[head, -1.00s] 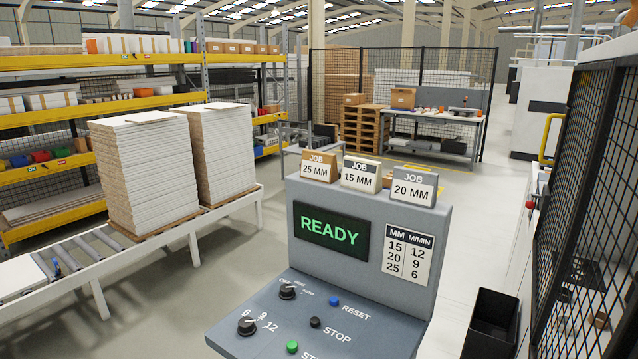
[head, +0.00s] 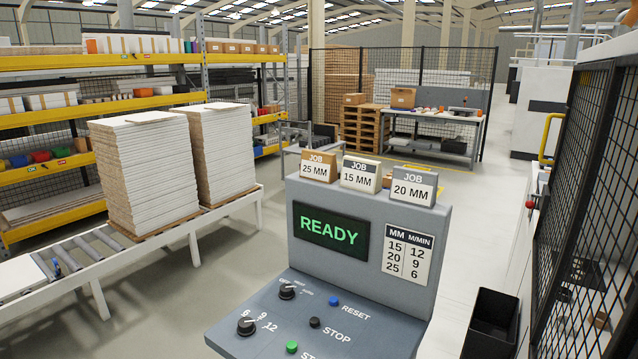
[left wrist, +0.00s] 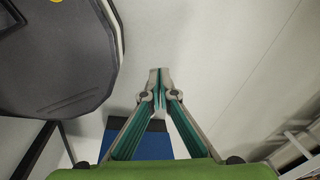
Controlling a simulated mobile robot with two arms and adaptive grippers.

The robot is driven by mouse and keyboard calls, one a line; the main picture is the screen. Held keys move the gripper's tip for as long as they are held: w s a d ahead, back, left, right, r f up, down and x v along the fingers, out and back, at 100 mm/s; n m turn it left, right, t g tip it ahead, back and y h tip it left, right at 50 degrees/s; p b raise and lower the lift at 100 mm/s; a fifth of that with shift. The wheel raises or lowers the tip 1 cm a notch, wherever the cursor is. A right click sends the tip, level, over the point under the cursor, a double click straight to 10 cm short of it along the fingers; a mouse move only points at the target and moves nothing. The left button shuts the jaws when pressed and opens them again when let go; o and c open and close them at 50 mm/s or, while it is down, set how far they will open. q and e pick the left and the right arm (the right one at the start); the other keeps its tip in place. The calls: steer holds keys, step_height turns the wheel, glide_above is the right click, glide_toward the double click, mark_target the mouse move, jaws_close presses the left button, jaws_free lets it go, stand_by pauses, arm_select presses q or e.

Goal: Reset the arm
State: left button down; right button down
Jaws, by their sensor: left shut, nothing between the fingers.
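My left gripper (left wrist: 158,90) is in the left wrist view, its two fingers meeting at the tips with nothing between them. It hangs over pale floor, apart from any object. Neither gripper shows in the head view. In the head view a grey control console (head: 370,225) has a screen (head: 331,228) reading READY in green. Its sloped panel carries two black knobs, a blue RESET button (head: 334,301), a black STOP button (head: 315,322) and a green button (head: 292,346) with its label cut off. Job cards for 25, 15 and 20 MM stand on top.
A roller conveyor (head: 85,258) with two stacks of white panels (head: 150,178) stands at left. A black bin (head: 491,322) and a mesh fence (head: 590,190) are at right. In the left wrist view a dark rounded body (left wrist: 60,55) is at upper left.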

arm_select(q)
steer(key=d+h, duration=0.1)
steer(key=d, duration=1.1)
steer(key=shift+n, duration=0.3)
steer(key=f+b, duration=0.1)
steer(key=a+f+b, duration=0.1)
steer(key=f+b, duration=0.2)
steer(key=f, duration=0.1)
steer(key=shift+a, duration=0.4)
